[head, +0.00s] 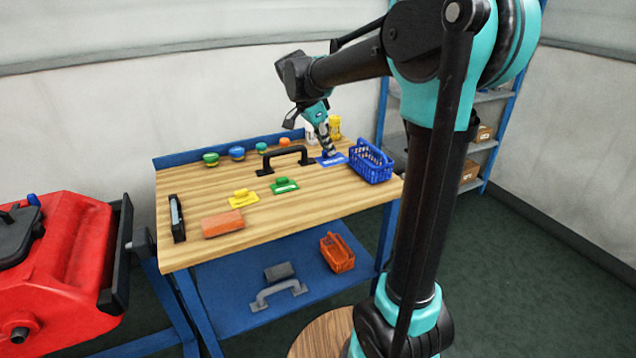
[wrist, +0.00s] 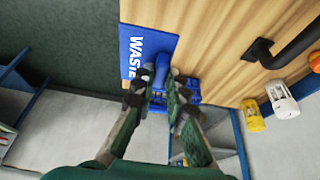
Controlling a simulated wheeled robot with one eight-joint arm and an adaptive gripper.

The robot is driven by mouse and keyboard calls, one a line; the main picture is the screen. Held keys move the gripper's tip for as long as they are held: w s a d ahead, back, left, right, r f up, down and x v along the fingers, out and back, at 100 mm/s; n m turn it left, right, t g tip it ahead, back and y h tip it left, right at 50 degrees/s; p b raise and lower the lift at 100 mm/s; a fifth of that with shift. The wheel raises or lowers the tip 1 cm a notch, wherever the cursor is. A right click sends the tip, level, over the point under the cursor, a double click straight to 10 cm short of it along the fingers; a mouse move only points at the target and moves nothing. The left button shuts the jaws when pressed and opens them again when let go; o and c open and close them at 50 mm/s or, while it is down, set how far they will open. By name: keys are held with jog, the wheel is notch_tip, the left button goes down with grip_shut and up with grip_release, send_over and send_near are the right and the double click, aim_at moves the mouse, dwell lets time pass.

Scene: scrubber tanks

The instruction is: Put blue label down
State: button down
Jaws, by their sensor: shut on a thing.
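The blue label (head: 332,160) is a flat blue plate with white lettering at the back right of the wooden table, just left of the blue basket. In the wrist view the label (wrist: 130,68) reads "WASTE" and has a raised blue grip. My gripper (head: 326,150) points down over the label. In the wrist view its two fingers (wrist: 163,90) are closed around that grip. The label looks level and close to the tabletop. I cannot tell whether it touches the wood.
The blue basket (head: 371,162) stands close on the right. A black handle (head: 285,160) stands to the left. A yellow bottle (head: 335,126) stands behind. Bare wood shows at front right.

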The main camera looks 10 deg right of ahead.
notch_tip(320, 180, down, 14)
jog(key=shift+r, duration=0.15)
dwell(0.3)
jog(key=c, duration=1.5)
grip_release()
jog(key=shift+c, duration=0.2)
jog(key=v, duration=1.2)
jog(key=s+d+f+n+t+y, duration=0.1)
jog(key=s+d+f+n+y, duration=0.1)
jog(key=s+d+f+n, duration=0.2)
jog(key=s+d+f+n+t+y, duration=0.1)
jog(key=s+d+f+n, duration=0.3)
jog(key=s+f+n, duration=0.6)
jog(key=s+f+y, duration=0.1)
jog(key=s+f, duration=0.2)
jog(key=s, duration=0.5)
jog(key=shift+d+f+t, duration=0.15)
jog(key=shift+d+t, duration=0.15)
jog(key=shift+t, duration=0.1)
